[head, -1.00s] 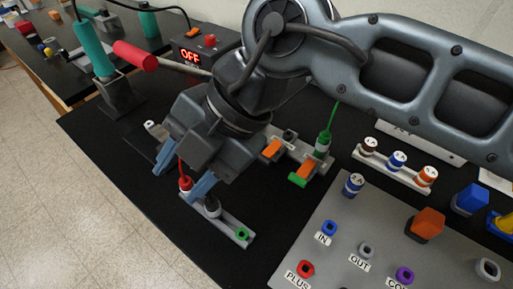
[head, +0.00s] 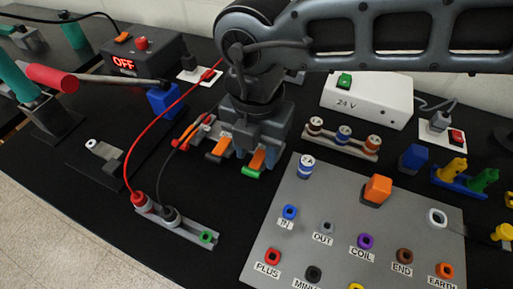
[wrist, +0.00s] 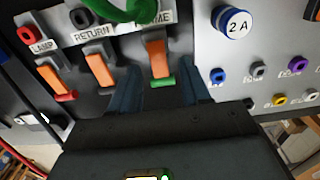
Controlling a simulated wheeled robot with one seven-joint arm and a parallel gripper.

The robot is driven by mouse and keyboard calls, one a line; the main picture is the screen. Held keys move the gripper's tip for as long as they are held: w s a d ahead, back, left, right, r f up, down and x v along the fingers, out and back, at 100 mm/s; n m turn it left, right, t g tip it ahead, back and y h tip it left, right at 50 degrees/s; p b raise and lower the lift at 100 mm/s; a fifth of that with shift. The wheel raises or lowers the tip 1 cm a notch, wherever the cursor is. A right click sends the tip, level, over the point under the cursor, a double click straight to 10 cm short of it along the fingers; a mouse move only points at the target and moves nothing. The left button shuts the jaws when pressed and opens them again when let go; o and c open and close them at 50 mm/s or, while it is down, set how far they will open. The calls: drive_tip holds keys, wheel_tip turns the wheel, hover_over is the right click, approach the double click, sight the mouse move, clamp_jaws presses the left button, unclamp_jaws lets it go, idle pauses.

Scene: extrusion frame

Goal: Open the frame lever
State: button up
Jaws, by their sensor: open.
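The frame lever (wrist: 157,62) is the rightmost of three orange levers on the terminal block, below the FRAME label (wrist: 155,18). It has a green end and also shows in the head view (head: 258,158). My gripper (wrist: 160,88) is open, with one blue finger on each side of the lever's lower part. I cannot tell whether either finger touches it. The return lever (wrist: 100,72) and the lamp lever (wrist: 50,78) are to its left. A green lead (wrist: 130,10) loops above and partly covers the labels.
Red (head: 138,199) and black (head: 169,215) plugs stand in a grey rail (head: 192,232), their leads arching towards the block. The grey socket panel (head: 330,230) lies to the right. A power box reading OFF (head: 135,58) and a white 24 V box (head: 365,98) stand behind.

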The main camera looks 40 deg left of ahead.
drive_tip(key=shift+f, duration=0.65)
clamp_jaws()
